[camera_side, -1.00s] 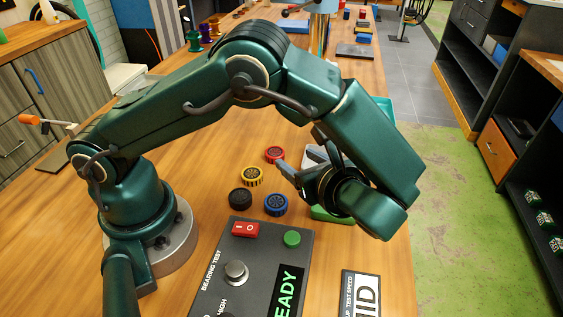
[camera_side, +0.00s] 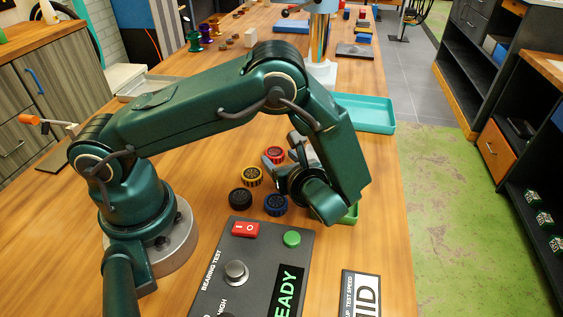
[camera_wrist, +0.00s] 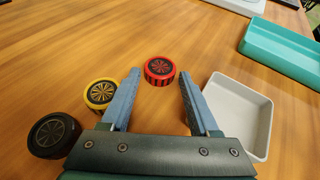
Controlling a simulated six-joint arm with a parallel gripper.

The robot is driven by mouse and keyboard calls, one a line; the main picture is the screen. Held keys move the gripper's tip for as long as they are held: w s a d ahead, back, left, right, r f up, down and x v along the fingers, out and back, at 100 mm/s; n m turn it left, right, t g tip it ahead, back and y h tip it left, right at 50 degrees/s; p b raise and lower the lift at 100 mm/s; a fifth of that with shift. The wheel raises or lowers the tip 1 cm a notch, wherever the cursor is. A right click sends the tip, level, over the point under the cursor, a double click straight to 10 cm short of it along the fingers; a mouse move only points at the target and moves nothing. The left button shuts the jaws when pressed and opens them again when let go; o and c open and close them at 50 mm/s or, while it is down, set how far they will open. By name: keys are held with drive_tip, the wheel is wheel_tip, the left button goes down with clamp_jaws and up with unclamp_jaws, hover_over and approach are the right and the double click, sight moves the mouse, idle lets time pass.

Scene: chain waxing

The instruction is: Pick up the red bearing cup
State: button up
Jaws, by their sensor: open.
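The red bearing cup (camera_side: 275,154) is a low, round, ribbed cup with a dark patterned top, standing on the wooden table. In the wrist view the red bearing cup (camera_wrist: 159,71) shows ahead of my gripper (camera_wrist: 158,78), between the lines of its two blue-grey fingers near the tips. My gripper is open with nothing in it. In the side view my gripper (camera_side: 281,150) is close to the red cup, and its fingers are partly hidden by the wrist. I cannot tell its exact height above the table.
A yellow cup (camera_wrist: 101,93) and a black cup (camera_wrist: 53,134) stand left of the red one. A blue cup (camera_side: 275,204) stands nearer the control box (camera_side: 222,262). A pale tray (camera_wrist: 240,112) lies close right of my gripper, with a teal tray (camera_wrist: 283,50) beyond.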

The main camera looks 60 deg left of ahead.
drive_tip(key=shift+x, duration=1)
clamp_jaws()
drive_tip(key=shift+r, duration=0.15)
